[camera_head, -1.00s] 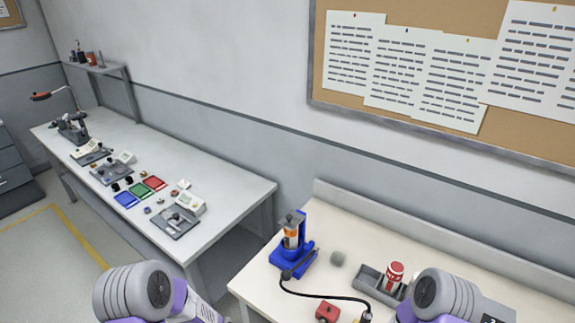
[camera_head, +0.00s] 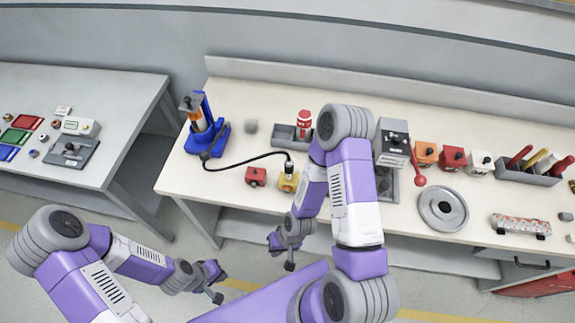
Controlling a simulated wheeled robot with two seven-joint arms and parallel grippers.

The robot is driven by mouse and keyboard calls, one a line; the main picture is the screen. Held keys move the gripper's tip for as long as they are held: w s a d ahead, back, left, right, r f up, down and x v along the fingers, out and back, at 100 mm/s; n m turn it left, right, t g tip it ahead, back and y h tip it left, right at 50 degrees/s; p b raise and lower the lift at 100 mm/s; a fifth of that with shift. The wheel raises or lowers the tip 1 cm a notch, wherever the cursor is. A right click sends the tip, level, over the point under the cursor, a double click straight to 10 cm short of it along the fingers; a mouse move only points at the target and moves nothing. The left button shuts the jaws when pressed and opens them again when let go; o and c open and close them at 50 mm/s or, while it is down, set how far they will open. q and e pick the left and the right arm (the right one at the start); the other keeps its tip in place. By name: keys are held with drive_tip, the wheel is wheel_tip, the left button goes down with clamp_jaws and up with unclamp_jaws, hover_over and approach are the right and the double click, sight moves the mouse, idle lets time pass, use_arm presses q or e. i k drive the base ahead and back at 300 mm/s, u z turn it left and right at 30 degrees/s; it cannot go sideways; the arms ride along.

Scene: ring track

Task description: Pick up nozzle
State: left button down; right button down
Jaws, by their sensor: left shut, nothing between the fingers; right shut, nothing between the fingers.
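A black hose (camera_head: 245,160) runs from a blue pump-like device (camera_head: 203,125) with an orange cylinder. Its free end, which looks like the nozzle (camera_head: 289,166), stands on a small yellow block (camera_head: 288,182) on the cream table. My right gripper (camera_head: 287,262) is shut and empty, in front of the table edge and below the nozzle in the picture. My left gripper (camera_head: 217,288) is shut and empty, lower and further left, over the floor. Both are apart from the nozzle.
A grey tray (camera_head: 281,139) holds a red-and-white can (camera_head: 304,125). My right arm covers part of the table. Right of it are a grey box (camera_head: 392,140) and a round metal dish (camera_head: 443,209). Another bench (camera_head: 110,85) stands left.

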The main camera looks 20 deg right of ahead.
sight(289, 167)
drive_tip(key=z, duration=2.25)
drive_tip(key=k, duration=0.4)
drive_tip(key=u, duration=0.9)
